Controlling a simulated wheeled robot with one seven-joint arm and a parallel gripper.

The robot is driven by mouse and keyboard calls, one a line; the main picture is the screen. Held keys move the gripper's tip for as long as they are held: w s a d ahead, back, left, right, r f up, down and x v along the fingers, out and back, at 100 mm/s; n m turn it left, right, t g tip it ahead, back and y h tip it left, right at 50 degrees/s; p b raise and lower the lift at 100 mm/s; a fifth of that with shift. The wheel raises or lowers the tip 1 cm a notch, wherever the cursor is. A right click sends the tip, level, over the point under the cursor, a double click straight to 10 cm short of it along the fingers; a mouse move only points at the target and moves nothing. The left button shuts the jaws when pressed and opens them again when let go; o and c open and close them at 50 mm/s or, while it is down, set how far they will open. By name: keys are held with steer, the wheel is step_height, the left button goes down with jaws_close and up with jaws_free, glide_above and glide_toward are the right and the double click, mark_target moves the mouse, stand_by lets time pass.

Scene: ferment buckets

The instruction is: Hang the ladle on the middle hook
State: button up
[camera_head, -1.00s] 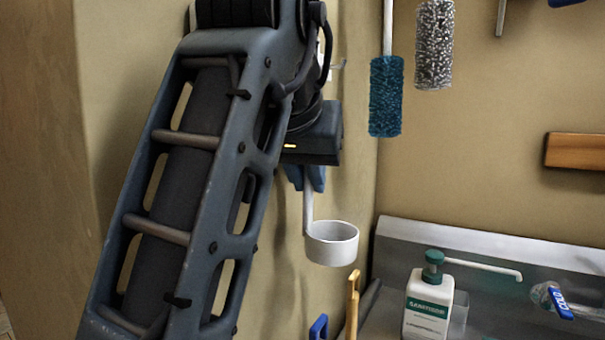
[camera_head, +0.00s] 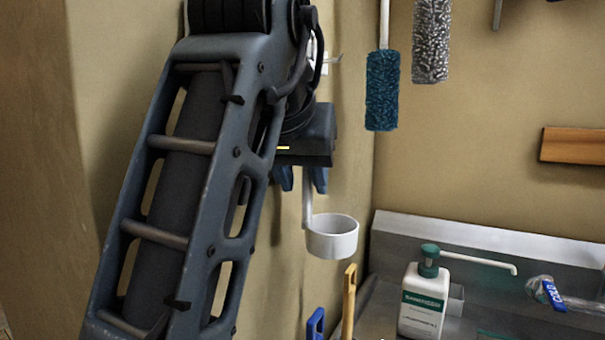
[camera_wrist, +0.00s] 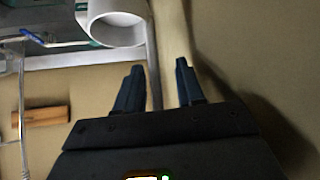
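The ladle, with a white cup (camera_head: 332,237) and a thin pale handle (camera_head: 307,205), is upright against the tan wall, cup at the bottom. My gripper (camera_head: 302,180) is at the upper handle, its blue fingers spread apart. In the wrist view, the open fingers (camera_wrist: 160,72) stand either side of the handle, which runs closer to the left finger; the white cup (camera_wrist: 118,24) is beyond them. The handle's top and any hook holding it are hidden behind my gripper, so I cannot tell how it is supported.
A blue brush (camera_head: 382,90) and a grey brush (camera_head: 432,40) hang to the right. Below are a yellow handle (camera_head: 349,302), a blue handle (camera_head: 315,325), a sanitizer bottle (camera_head: 424,300) and a metal sink (camera_head: 480,236). A wooden block (camera_head: 575,146) is on the right wall.

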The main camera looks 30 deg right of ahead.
steer(key=shift+o, duration=0.4)
steer(key=shift+r, duration=0.1)
steer(key=shift+r, duration=0.1)
steer(key=p+v, duration=0.4)
steer(key=v, duration=0.3)
steer(key=shift+s+r, duration=0.15)
steer(key=shift+s, duration=0.1)
steer(key=shift+s+a, duration=0.1)
steer(key=shift+a, duration=0.15)
